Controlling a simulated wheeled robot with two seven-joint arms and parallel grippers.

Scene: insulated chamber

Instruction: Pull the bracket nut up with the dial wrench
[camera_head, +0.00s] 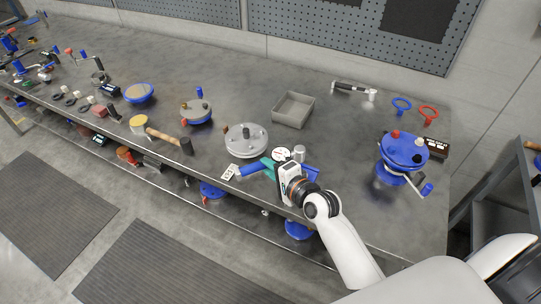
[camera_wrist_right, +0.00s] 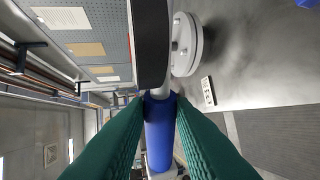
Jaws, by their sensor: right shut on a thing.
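My right gripper (camera_head: 269,164) is at the front edge of the workbench, its teal fingers shut on the blue handle of the dial wrench (camera_head: 250,169). The wrench's white round dial (camera_head: 281,154) shows just beyond the fingers. In the right wrist view the blue handle (camera_wrist_right: 160,130) runs between the green fingers (camera_wrist_right: 155,97), with a large dark rounded part above it. A grey round flange (camera_head: 246,140) with small upright parts stands just behind the wrench. I cannot tell which part is the bracket nut. My left gripper is not in view.
A short metal cylinder (camera_head: 299,151) stands close to the dial. Behind are an empty grey tray (camera_head: 293,109) and another wrench-like tool (camera_head: 353,90). A blue round fixture with a crank (camera_head: 404,150) stands right. A mallet (camera_head: 168,139) lies left. Bare bench (camera_head: 345,135) separates tray and fixture.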

